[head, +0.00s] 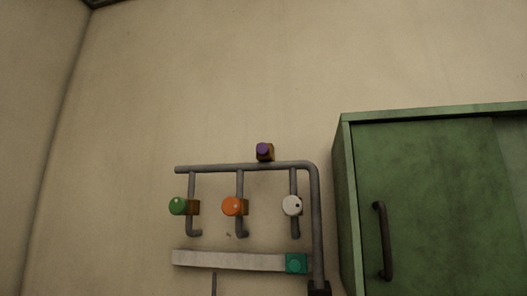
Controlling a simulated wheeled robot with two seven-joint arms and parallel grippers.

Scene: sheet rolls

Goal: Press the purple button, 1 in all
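The purple button (262,149) sits on a small brown block on the wall, just above the horizontal grey pipe. It faces out into the room, and nothing covers it. Neither my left gripper nor my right gripper shows in the head view.
Below the grey pipe (230,167) are a green knob (178,206), an orange knob (233,206) and a white knob (292,205). Lower are a pale bar (225,260) and a teal block (296,263). A green cabinet (435,190) with a dark handle (384,240) stands at right.

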